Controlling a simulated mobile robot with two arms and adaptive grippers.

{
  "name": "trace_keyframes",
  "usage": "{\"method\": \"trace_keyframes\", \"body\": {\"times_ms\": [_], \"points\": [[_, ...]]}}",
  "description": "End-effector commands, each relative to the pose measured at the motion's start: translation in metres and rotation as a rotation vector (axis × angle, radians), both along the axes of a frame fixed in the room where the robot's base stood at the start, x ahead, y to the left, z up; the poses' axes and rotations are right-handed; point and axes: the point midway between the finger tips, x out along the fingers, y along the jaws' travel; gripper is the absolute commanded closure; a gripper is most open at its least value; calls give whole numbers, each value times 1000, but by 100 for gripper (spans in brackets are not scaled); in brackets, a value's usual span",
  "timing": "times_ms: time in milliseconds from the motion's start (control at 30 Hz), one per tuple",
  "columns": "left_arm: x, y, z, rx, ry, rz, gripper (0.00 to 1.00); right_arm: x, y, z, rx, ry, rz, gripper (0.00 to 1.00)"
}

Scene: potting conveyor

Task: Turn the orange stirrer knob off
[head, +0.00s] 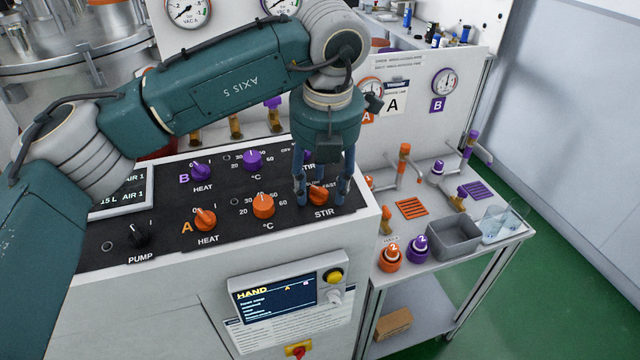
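The orange stirrer knob (318,195) is on the right end of the black control panel, above the word STIR in row A. My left gripper (321,198) points down over it, with one finger on each side of the knob. The fingers are apart, and a gap shows between the knob and the right finger. Whether the left finger touches the knob I cannot tell. The knob's upper part and its scale marks are partly hidden by the gripper. My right gripper is not in view.
Orange knobs for temperature (263,206) and heat (205,219) sit left of it. Purple knobs (252,160) form row B behind, one partly hidden by my gripper. A HAND display (275,299) is on the cabinet front. A side table to the right holds a grey bin (454,240).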

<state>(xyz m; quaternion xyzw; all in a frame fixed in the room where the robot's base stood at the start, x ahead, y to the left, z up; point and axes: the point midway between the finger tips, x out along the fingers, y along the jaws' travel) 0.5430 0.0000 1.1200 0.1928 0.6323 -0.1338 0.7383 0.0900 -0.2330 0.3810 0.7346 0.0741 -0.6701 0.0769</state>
Motion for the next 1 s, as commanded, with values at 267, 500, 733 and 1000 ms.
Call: {"method": "trace_keyframes", "body": {"times_ms": [267,500,733,1000], "points": [[-2,0,1,3,5,-2,54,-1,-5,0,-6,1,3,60],[-7,-3,38,2,1,-3,54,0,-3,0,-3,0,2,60],[-14,-5,86,2,1,-2,54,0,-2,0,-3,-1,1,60],[-19,-7,115,2,3,-3,54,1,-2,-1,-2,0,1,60]]}}
